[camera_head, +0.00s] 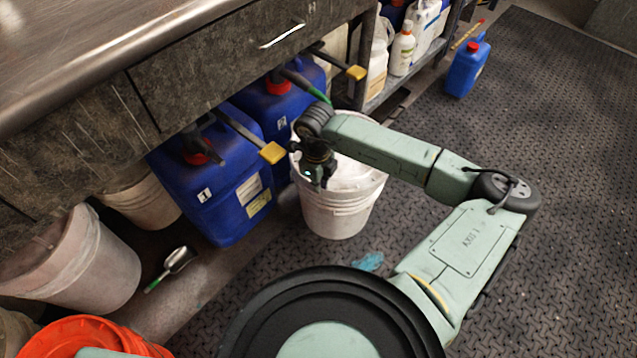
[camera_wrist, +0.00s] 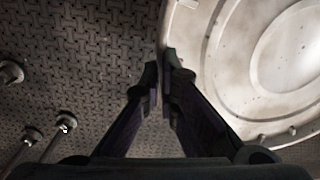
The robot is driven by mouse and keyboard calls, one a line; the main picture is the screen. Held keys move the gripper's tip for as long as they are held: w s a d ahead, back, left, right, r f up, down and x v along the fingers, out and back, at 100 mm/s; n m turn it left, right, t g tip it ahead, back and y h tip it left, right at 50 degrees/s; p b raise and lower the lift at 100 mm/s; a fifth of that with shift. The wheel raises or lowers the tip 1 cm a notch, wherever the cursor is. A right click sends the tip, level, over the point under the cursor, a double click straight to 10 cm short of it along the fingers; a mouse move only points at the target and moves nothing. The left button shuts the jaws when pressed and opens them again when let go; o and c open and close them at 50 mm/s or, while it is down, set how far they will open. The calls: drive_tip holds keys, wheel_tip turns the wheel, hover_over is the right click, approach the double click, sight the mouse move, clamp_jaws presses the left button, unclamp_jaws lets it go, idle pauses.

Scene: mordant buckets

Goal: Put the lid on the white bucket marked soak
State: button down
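The white bucket (camera_head: 338,215) stands on the dark floor mat in the middle of the head view. No marking is readable on the side that shows. A white lid (camera_head: 352,174) shows at the bucket's mouth, partly hidden by my arm; I cannot tell whether it touches the rim. In the wrist view the lid (camera_wrist: 262,60) is a large pale disc with raised rings and small tabs at its edge. My gripper (camera_head: 318,178) is at the left side of the bucket's mouth. In the wrist view its fingertips (camera_wrist: 163,75) are close together at the lid's edge, apparently pinching it.
Blue jerrycans (camera_head: 225,195) stand under the bench behind and left of the bucket. Yellow-ended handles (camera_head: 272,153) stick out close to my gripper. More pale buckets (camera_head: 85,262) and an orange one (camera_head: 85,338) are at left. The mat (camera_head: 545,130) is clear at right.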

drive_tip(key=shift+f+b, duration=1.2)
drive_tip(key=shift+b, duration=0.15)
idle(0.3)
drive_tip(key=c, duration=2.3)
unclamp_jaws()
drive_tip(key=o, duration=0.6)
drive_tip(key=r, duration=1.2)
drive_tip(key=shift+s+a, duration=0.1)
drive_tip(key=shift+s, duration=0.15)
drive_tip(key=shift+r, duration=0.1)
